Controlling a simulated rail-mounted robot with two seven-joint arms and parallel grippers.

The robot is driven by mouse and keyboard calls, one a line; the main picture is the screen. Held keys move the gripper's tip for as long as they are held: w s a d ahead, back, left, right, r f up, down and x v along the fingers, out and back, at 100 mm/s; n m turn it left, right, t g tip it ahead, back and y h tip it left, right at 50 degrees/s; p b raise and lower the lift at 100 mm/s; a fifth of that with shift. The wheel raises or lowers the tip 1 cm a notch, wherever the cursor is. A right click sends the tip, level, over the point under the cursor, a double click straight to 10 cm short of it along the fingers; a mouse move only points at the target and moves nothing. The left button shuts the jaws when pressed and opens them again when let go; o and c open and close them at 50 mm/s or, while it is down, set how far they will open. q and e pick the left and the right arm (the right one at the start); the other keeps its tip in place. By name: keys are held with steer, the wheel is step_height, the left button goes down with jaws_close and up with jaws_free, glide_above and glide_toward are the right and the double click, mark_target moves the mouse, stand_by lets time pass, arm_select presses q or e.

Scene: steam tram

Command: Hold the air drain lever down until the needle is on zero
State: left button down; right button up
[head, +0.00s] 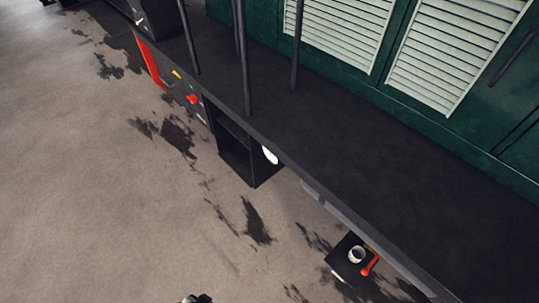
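I cannot tell for sure which part is the air drain lever. A small red lever (371,265) sits by a small dark shelf at the lower right. A red knob-like part (193,98) is on the side of the dark ledge at the upper left, near a small yellow piece (177,74). A white rounded thing (270,154), perhaps a gauge, shows at a steep angle beside an open black box; no needle is readable. Neither gripper can be made out. A small dark part is cut off at the bottom edge and I cannot tell what it is.
A long dark ledge (330,140) runs diagonally, with several thin upright posts. Green panels with pale louvres (455,50) stand behind it. The open black box (235,150) juts from its side. A white cup (356,254) stands on the small shelf. The stained ground (110,210) is clear at left.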

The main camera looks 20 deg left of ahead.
arm_select(q)
steer(key=shift+f+p, duration=0.25)
steer(key=shift+p, duration=0.05)
steer(key=shift+f, duration=0.15)
stand_by(0.5)
steer(key=shift+f+p, duration=0.4)
stand_by(0.3)
steer(key=shift+f+p, duration=0.25)
steer(key=shift+p, duration=0.05)
stand_by(0.5)
steer(key=shift+f, duration=0.3)
stand_by(0.5)
steer(key=shift+f+p, duration=0.45)
stand_by(0.5)
steer(key=shift+f, duration=0.2)
stand_by(0.3)
steer(key=shift+f+p, duration=0.3)
steer(key=shift+f, duration=0.1)
stand_by(0.4)
